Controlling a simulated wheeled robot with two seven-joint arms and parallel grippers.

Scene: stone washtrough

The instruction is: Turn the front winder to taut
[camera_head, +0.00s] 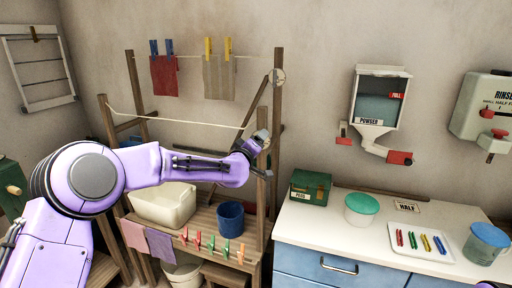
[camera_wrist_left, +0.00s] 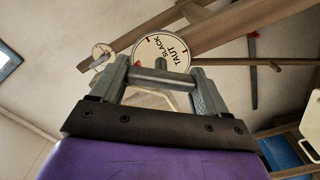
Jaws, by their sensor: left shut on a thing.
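The front winder (camera_wrist_left: 165,46) is a round pale dial marked SLACK and TAUT, with red and dark rim marks, in the left wrist view. In the head view it is mostly hidden by my left gripper (camera_head: 257,146) at the top of the front right post. My left gripper (camera_wrist_left: 160,72) is shut on the winder's grey handle (camera_wrist_left: 160,78), just in front of the dial. A pointer position cannot be told clearly. The front line (camera_head: 180,121) sags slightly between the front posts and carries nothing.
The rear winder (camera_head: 277,76) is on the back post; the back line holds a red cloth (camera_head: 165,77) and a beige cloth (camera_head: 219,78). Below stand a cream basin (camera_head: 162,204) and a blue bucket (camera_head: 230,218). A white counter (camera_head: 330,232) is at right.

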